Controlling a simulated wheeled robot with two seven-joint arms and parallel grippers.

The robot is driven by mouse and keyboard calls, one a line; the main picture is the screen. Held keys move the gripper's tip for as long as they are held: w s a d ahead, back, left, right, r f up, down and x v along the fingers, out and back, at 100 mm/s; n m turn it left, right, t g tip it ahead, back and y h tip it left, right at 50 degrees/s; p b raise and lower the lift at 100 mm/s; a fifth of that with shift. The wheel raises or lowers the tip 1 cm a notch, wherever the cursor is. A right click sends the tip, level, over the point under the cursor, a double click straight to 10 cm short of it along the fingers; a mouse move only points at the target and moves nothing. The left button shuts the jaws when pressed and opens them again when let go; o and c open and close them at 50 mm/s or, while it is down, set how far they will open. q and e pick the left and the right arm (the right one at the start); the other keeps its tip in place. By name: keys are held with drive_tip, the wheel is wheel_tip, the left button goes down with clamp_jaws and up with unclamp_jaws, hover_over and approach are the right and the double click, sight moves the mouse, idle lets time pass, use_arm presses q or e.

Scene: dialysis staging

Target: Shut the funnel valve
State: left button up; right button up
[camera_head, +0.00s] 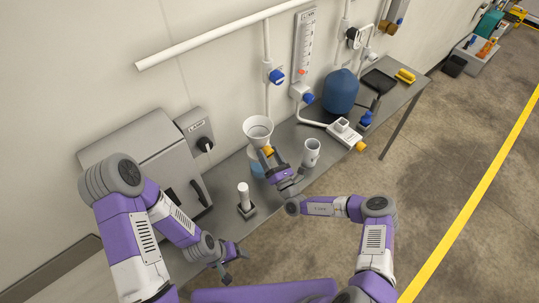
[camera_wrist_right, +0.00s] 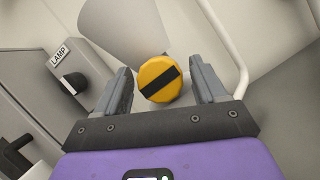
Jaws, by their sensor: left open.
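The white funnel (camera_head: 258,130) stands above the table near the wall. Its valve has a round yellow knob (camera_head: 266,151) just below the cone. In the right wrist view the same yellow knob (camera_wrist_right: 159,79) shows face-on, with a black bar running diagonally across it. My right gripper (camera_head: 270,160) is at the knob. Its fingers are open on both sides of the knob, with a gap on each side in the wrist view. I cannot tell how deep the knob sits between them. My left gripper (camera_head: 229,264) is open and empty, low in front of the table.
A grey cabinet (camera_head: 135,138) and a switch box (camera_head: 196,131) labelled LAMP in the wrist view (camera_wrist_right: 67,66) stand left of the funnel. A white cup (camera_head: 311,152) is right of my right gripper. A white cylinder (camera_head: 244,196) stands on the table (camera_head: 226,181) at left.

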idle(0.3)
drive_tip(key=b+v, duration=0.1)
drive_tip(key=v, duration=0.6)
drive_tip(key=shift+s+d, duration=0.15)
drive_tip(key=shift+s, duration=0.05)
idle(0.3)
